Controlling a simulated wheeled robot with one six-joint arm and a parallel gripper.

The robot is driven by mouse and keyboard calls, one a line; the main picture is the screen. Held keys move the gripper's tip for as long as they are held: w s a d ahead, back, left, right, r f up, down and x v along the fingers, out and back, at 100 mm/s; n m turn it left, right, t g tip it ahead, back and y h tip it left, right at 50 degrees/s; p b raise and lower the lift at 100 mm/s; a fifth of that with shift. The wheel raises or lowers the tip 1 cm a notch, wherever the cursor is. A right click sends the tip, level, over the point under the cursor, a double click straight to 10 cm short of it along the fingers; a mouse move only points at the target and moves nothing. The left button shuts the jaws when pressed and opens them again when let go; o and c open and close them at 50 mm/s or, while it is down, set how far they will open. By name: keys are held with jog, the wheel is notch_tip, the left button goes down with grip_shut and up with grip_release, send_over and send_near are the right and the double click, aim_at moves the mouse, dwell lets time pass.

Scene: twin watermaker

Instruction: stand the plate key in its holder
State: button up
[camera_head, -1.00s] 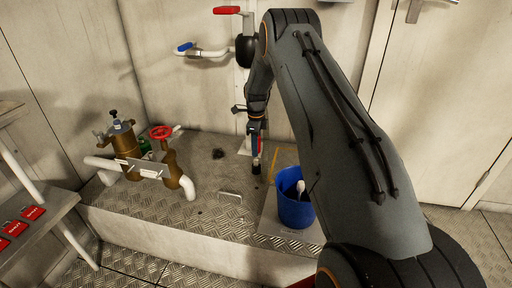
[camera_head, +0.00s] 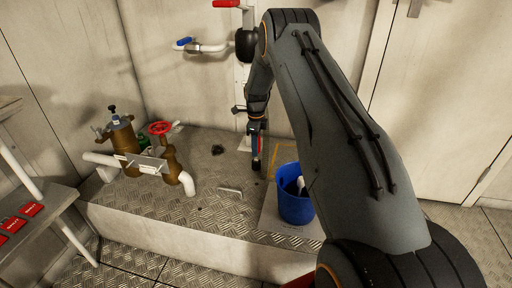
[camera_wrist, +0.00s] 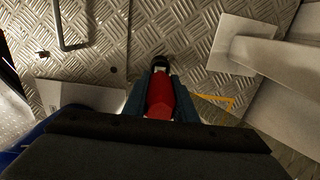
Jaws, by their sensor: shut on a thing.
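My gripper (camera_head: 257,146) hangs pointing down over the raised checker-plate platform, left of the blue bucket. It is shut on a red-handled tool with a dark lower end, which I take to be the plate key (camera_wrist: 160,94). I cannot make out the holder for certain.
The blue bucket (camera_head: 295,205), with pale and dark things in it, stands on a light mat (camera_head: 272,220). A yellow outline (camera_head: 283,146) lies behind it. A low handle (camera_head: 230,190) stands on the platform. Brass valve pipework (camera_head: 170,160) is left; a white pipe (camera_wrist: 275,60) is close right in the wrist view.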

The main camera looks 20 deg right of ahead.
jog(key=shift+f, duration=0.5)
jog(key=o, duration=1)
jog(key=shift+c, duration=0.2)
jog(key=shift+r, duration=0.1)
jog(key=shift+r+p, duration=0.6)
jog(key=shift+r, duration=3.2)
